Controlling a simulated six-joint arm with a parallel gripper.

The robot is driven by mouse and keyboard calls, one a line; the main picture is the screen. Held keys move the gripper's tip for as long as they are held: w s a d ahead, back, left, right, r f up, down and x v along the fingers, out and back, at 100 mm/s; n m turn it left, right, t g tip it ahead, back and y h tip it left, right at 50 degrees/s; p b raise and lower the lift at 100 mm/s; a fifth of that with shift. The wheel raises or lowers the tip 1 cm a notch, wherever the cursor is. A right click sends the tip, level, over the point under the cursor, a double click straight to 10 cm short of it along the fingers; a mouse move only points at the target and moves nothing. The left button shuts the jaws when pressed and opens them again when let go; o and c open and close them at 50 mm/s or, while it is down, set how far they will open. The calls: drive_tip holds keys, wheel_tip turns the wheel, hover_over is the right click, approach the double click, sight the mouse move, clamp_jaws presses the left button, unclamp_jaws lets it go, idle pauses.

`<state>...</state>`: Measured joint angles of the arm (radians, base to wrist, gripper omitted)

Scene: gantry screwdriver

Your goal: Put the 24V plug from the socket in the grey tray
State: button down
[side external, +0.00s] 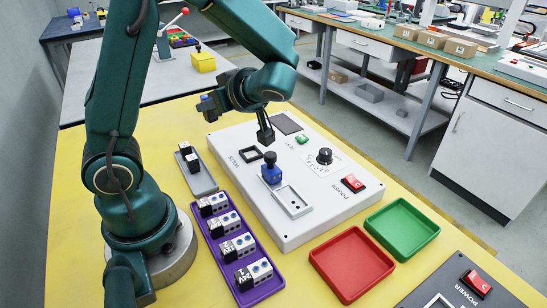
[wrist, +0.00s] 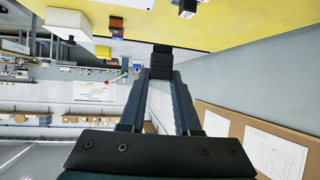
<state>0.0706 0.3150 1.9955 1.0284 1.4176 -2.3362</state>
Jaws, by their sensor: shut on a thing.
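My gripper (wrist: 162,68) shows in the wrist view with its two fingers converging on a small black ribbed block (wrist: 162,58). No label shows on it, so I cannot tell whether it is the 24V plug. In the side view my wrist is raised over the panel's back left part, and the fingertips are hard to make out. The grey tray (side external: 207,190) lies left of the panel and holds a black-and-white block (side external: 190,158).
The light grey panel (side external: 320,215) carries a dial and a red power switch (side external: 353,183). A purple tray (side external: 230,268) of labelled blocks lies in front left. Red (side external: 352,262) and green (side external: 403,228) trays lie front right. A yellow box (side external: 202,62) stands behind.

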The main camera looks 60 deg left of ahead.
hover_over(256, 158)
drive_tip(key=f, duration=0.3)
drive_tip(key=a+f, duration=0.1)
drive_tip(key=f, duration=0.1)
drive_tip(key=shift+w, duration=0.1)
drive_tip(key=shift+d+f, duration=0.1)
drive_tip(key=shift+f, duration=1.65)
drive_tip(key=c, duration=0.6)
unclamp_jaws()
drive_tip(key=shift+f, duration=0.1)
